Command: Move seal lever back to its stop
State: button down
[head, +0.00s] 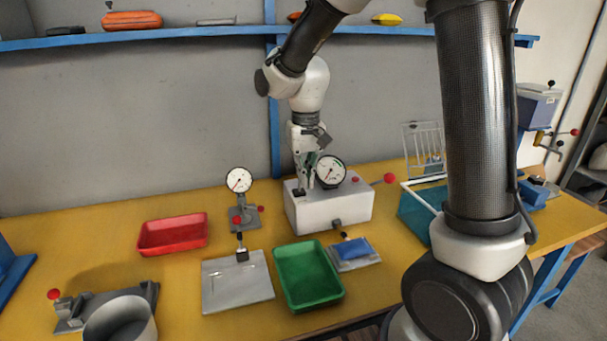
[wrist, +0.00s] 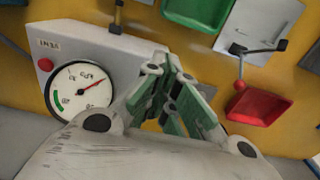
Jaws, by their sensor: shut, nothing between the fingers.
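No label marks the seal lever, so I cannot tell which of the red-balled levers it is. One red-balled lever (head: 389,178) sticks out at the right of the white gauge box (head: 330,210). Another red-balled lever (head: 237,221) stands by the small gauge stand, above a grey plate; it also shows in the wrist view (wrist: 239,85). My gripper (head: 300,188) is over the left end of the white box, beside its round gauge (head: 330,171). In the wrist view my gripper (wrist: 172,85) is shut and empty, apart from both levers.
A red tray (head: 172,234), a green tray (head: 308,274) and a grey plate (head: 236,283) lie on the yellow bench. A blue block (head: 354,249) sits before the white box. A metal pot (head: 120,322) is at front left. A blue shelf (head: 200,32) runs above.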

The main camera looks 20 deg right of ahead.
jog(key=shift+w+r, duration=0.2)
jog(key=shift+w, duration=1.25)
jog(key=shift+w, duration=0.4)
jog(key=shift+s, duration=0.15)
